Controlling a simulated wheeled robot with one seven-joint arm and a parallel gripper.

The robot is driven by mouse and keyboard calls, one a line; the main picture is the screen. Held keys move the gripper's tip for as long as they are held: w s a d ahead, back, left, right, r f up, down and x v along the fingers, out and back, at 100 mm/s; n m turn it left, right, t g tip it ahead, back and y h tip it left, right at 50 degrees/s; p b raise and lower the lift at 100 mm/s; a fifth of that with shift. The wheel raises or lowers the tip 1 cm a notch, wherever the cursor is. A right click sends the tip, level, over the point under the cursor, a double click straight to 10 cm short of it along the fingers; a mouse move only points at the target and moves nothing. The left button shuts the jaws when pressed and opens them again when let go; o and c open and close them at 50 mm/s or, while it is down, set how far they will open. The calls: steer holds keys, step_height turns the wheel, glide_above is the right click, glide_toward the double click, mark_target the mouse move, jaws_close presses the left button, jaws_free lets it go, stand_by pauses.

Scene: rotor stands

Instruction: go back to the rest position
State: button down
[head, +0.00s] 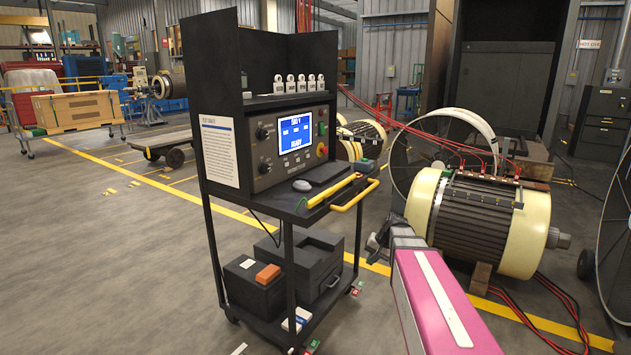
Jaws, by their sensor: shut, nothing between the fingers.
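My gripper (374,243) is small and dark at the far end of my pink arm, right of the black test cart (215,120). It is shut, with nothing seen in it. It appears in front of the cart's right side and left of the large cream-ended motor (475,215). Whether it touches anything cannot be told from this view. A yellow probe (332,190) lies along the cart's shelf, near the yellow handle (357,197).
The cart carries a lit control panel (296,132), a mouse (301,185) and several small white-and-black items on top. Dark boxes (255,285) sit on its lower shelf. Large fans stand at right. Red cables run over the floor by the motor. Open floor lies at left.

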steer(key=s+f+n+g+h, duration=0.1)
steer(key=s+f, duration=0.3)
steer(key=s, duration=0.4)
steer(key=s+a+f+n+g+h, duration=0.1)
steer(key=s+f+n+h, duration=0.1)
steer(key=s, duration=0.7)
step_height(320, 180, down, 2)
steer(key=shift+a+h, duration=0.25)
steer(key=shift+h, duration=0.45)
